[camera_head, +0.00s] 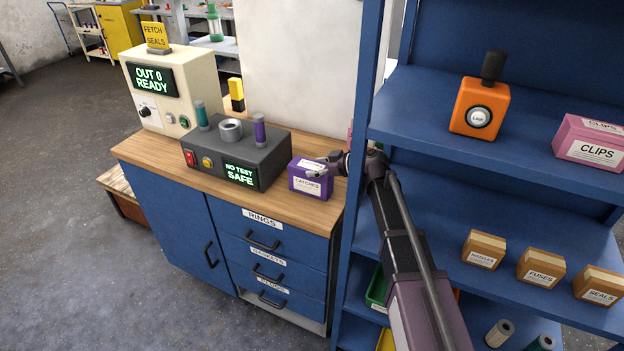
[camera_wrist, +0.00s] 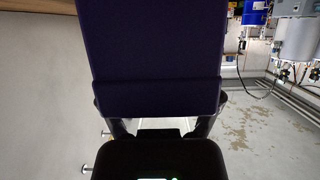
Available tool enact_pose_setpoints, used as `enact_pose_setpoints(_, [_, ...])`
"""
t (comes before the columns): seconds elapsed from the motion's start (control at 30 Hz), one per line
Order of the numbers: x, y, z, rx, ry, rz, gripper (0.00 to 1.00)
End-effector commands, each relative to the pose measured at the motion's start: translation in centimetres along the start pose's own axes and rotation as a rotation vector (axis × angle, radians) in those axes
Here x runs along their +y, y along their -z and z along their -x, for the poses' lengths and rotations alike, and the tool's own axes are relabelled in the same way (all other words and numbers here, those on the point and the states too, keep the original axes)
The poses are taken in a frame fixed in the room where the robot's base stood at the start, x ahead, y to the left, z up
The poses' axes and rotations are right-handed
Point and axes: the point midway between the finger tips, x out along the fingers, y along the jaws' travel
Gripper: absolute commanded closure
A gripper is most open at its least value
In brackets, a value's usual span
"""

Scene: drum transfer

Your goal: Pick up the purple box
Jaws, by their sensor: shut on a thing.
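The purple box (camera_head: 309,180), with a white label that reads like "CATCHES", is at the right end of the wooden worktop, beside the dark grey test unit. My gripper (camera_head: 323,168) reaches it from the right and is shut on it. In the wrist view the box (camera_wrist: 150,60) fills the upper middle as a dark purple face, with the gripper fingers (camera_wrist: 158,115) on both sides of its near end. I cannot tell whether the box touches the worktop or is just above it.
The grey test unit (camera_head: 235,153) reads "NO TEST SAFE" and stands close left of the box. A cream machine (camera_head: 165,90) stands behind it. A blue shelf (camera_head: 430,118) rises on the right, close to my arm, holding an orange unit (camera_head: 480,108) and a pink box (camera_head: 592,143).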

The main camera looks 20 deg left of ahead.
Motion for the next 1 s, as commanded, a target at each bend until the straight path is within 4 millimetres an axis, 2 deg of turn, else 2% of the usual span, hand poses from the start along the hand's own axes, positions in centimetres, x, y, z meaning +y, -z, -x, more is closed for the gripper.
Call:
enact_pose_setpoints(0.47, [0.0,0.6,0.2,-0.001,0.001,0.0,0.79])
enact_pose_setpoints(0.93, [0.0,3.8,1.5,0.0,0.001,0.0,0.79])
enact_pose_setpoints(1.0, [-0.1,2.7,2.8,0.0,-0.001,-0.002,0.79])
